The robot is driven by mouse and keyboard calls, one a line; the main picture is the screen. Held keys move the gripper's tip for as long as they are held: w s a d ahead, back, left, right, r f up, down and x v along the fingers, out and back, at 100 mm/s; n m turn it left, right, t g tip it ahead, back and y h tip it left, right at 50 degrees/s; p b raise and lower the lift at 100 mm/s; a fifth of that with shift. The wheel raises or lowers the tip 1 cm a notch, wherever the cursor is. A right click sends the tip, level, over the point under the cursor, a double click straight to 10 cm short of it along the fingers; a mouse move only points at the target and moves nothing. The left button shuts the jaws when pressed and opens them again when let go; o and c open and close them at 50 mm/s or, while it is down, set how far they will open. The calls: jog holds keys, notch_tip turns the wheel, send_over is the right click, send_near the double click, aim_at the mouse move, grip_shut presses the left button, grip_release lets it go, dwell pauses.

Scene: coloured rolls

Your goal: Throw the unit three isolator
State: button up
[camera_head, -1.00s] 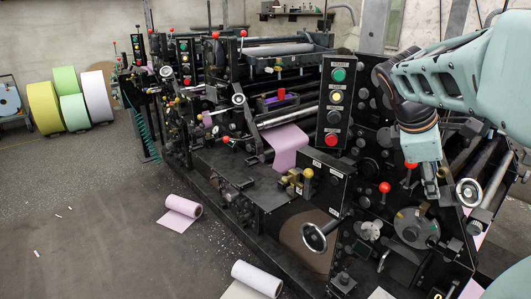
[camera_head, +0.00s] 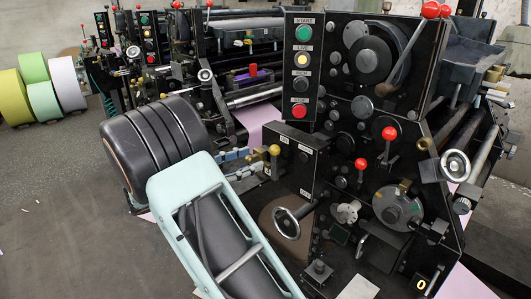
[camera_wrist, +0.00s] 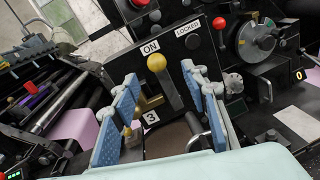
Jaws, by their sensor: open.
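The unit three isolator is a lever with a yellow ball knob (camera_wrist: 156,62) on a black panel (camera_wrist: 175,45) marked "ON", "LOCKED" and "3". Its knob sits just below the "ON" label, and a brass block shows below it. In the head view the same yellow knob (camera_head: 275,150) stands at the panel's left edge. My gripper (camera_wrist: 160,76) is open, with one blue-padded finger on each side of the lever in the wrist view. In the head view my gripper (camera_head: 245,158) reaches the knob from the left. I cannot tell whether a finger touches it.
A handwheel (camera_head: 286,223) stands just below the panel. A column of buttons (camera_head: 302,60) rises above it. Red-knobbed levers (camera_head: 389,133) and another handwheel (camera_head: 455,164) are to the right. Coloured rolls (camera_head: 33,66) stand far left; the floor there is mostly open.

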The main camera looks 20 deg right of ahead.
aim_at(274, 150)
jog(key=x, duration=1)
jog(key=shift+w+f+b, duration=0.3)
jog(key=shift+w, duration=0.1)
jog(key=shift+c, duration=0.3)
grip_shut()
